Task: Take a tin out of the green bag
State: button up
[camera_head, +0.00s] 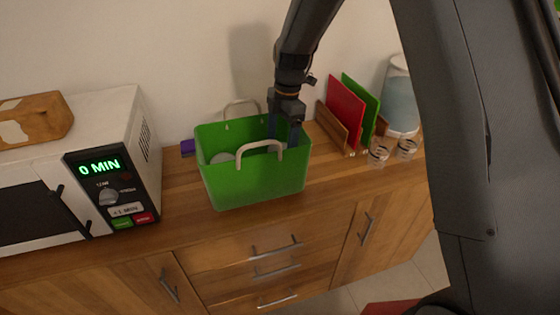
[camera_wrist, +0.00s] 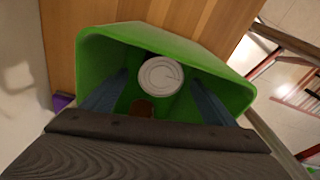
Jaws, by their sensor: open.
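The green bag (camera_head: 255,182) stands upright on the wooden counter, with pale handles at front and back. My gripper (camera_head: 282,132) points down into the bag's right part, its two blue fingers apart. In the wrist view, the open gripper (camera_wrist: 158,82) has a finger on each side of the bag's inside. A tin with a round white lid (camera_wrist: 160,75) shows between and beyond the fingers. A brown round thing (camera_wrist: 142,108) lies nearer, partly hidden by my gripper's body. In the head view, a pale round top (camera_head: 222,157) shows inside the bag at left.
A white microwave (camera_head: 112,155) stands left of the bag. A wooden rack with red (camera_head: 345,103) and green boards stands at right, beside glass jars (camera_head: 378,152) and a large clear container (camera_head: 400,98). A purple item (camera_head: 187,147) lies behind left.

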jog(key=shift+s+a+f+p, duration=0.15)
jog(key=shift+f+p, duration=0.45)
jog(key=shift+f, duration=1.1)
jog(key=c, duration=1.5)
jog(key=shift+r, duration=0.15)
